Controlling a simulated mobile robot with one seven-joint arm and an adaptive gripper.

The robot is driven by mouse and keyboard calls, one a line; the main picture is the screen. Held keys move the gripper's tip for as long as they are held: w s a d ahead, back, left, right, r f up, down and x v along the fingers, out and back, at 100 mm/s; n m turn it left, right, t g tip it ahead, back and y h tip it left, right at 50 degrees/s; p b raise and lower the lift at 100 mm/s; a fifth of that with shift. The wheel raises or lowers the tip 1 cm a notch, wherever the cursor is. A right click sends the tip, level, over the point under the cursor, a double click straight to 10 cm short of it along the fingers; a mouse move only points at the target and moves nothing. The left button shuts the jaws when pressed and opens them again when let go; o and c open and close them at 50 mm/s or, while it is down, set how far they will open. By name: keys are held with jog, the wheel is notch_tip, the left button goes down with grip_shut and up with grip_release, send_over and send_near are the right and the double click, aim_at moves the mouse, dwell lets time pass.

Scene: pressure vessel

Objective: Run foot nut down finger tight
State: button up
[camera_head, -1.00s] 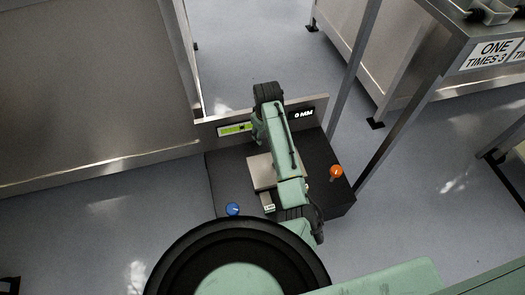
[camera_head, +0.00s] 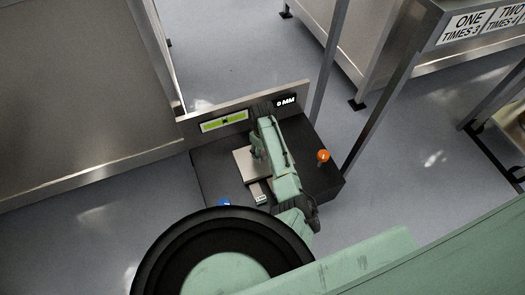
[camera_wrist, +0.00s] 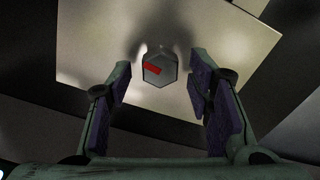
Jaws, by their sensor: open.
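The foot nut (camera_wrist: 159,68) is a grey hexagonal head with a red mark across it, in the wrist view. It stands on a pale metal plate (camera_wrist: 100,40), just ahead of and between my fingertips. My gripper (camera_wrist: 163,80) is open and empty, with purple pads on either side of the nut and gaps on both sides. In the head view the plate (camera_head: 243,165) lies on a black base block, partly covered by my arm. The nut and my fingertips are hidden there.
The black block carries an orange knob (camera_head: 323,156), a blue knob (camera_head: 224,203), a green level display (camera_head: 225,121) and a "0 MM" readout (camera_head: 286,101). A steel cabinet (camera_head: 75,90) stands left.

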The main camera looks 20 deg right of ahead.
jog(key=shift+f, duration=0.1)
jog(key=shift+c, duration=0.4)
grip_shut()
jog(key=shift+m+p, duration=0.35)
jog(key=shift+m, duration=0.05)
jog(key=shift+m+p, duration=0.5)
jog(key=m+p, duration=0.1)
jog(key=m, duration=0.1)
jog(key=shift+m+p, duration=0.3)
jog(key=m+p, duration=0.2)
jog(key=m, duration=0.3)
jog(key=shift+d+m, duration=0.15)
jog(key=shift+m, duration=0.15)
